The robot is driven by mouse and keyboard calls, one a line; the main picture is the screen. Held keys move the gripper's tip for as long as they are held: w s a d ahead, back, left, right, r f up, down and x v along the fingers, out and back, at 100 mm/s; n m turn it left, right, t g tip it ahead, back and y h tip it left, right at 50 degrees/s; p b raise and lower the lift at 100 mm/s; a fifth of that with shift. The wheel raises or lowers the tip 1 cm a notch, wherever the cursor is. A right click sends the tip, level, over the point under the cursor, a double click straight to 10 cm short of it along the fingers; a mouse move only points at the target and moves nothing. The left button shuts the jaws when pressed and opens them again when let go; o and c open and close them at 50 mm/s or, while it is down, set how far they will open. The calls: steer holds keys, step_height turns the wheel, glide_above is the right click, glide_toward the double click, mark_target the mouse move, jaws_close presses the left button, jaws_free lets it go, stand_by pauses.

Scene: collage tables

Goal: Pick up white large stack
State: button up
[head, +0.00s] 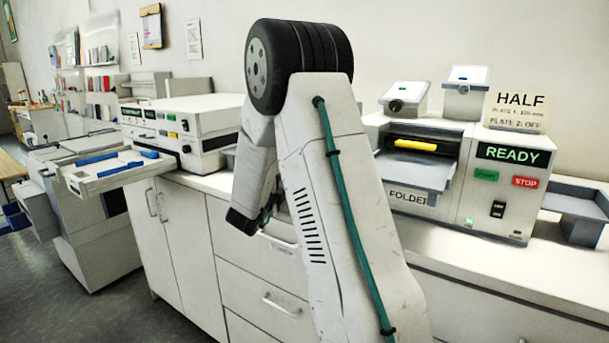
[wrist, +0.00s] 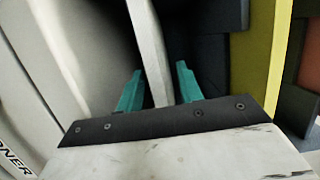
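My gripper (head: 266,214) hangs low beside the counter front in the head view, partly hidden by my own arm. In the wrist view its two teal fingers (wrist: 159,88) are apart. I cannot tell whether this strip is the edge of the white large stack or a divider. No white large stack can be made out for certain in the head view; my arm hides part of the counter.
A folder machine (head: 452,190) with a READY display stands on the counter at right, a grey tray (head: 578,206) beside it. In the wrist view a yellow strip (wrist: 257,65) stands right of the fingers.

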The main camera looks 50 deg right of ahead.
jaws_close()
steer(key=shift+r, duration=0.2)
